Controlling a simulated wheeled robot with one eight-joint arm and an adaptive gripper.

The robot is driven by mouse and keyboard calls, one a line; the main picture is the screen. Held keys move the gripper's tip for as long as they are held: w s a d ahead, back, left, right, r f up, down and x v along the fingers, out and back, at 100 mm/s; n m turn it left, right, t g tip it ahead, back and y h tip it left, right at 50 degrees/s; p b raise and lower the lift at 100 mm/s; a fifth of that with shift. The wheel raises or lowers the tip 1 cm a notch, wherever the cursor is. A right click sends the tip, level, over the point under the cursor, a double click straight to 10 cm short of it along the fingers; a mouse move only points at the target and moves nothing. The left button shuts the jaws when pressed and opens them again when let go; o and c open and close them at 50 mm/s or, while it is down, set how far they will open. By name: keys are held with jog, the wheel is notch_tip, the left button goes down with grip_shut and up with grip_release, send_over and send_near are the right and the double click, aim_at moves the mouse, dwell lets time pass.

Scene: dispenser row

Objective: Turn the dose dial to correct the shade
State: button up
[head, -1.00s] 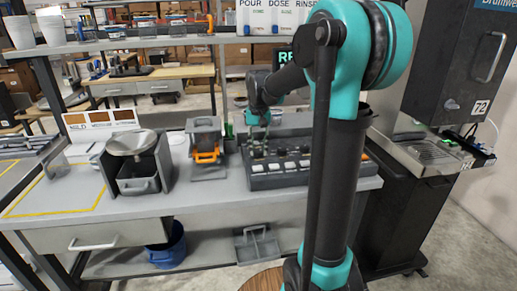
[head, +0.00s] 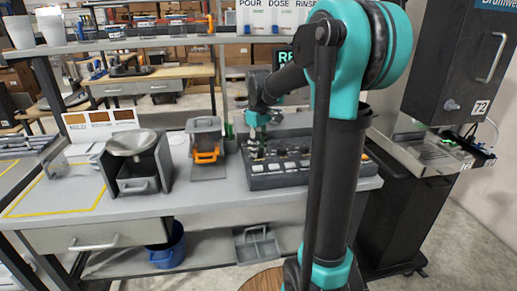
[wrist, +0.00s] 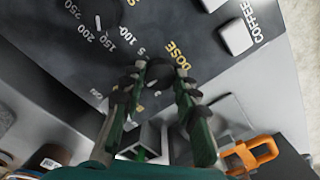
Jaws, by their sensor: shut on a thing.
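In the wrist view the dose dial (wrist: 159,70) is a small dark round knob on the dark panel, beside the yellow "DOSE" lettering (wrist: 177,60). White scale numbers are printed to its left. My gripper (wrist: 158,84) has dark green fingers on both sides of the dial and is shut on it. The fingers partly cover the dial, so its pointer cannot be read. In the head view my gripper (head: 257,150) points down at the left end of the control panel (head: 300,180); the dial is too small to make out there.
An orange-handled container (head: 206,155) stands just left of the panel; its orange handle (wrist: 250,153) also shows in the wrist view. A metal bowl (head: 132,143) on a dark stand and a row of shade cards (head: 101,117) are farther left. A dispenser with a drip tray (head: 436,152) stands right.

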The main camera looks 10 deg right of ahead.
aim_at(259, 151)
jog(key=shift+n, duration=0.6)
jog(key=o, duration=1.2)
jog(key=shift+c, duration=0.2)
notch_tip(259, 151, up, 12)
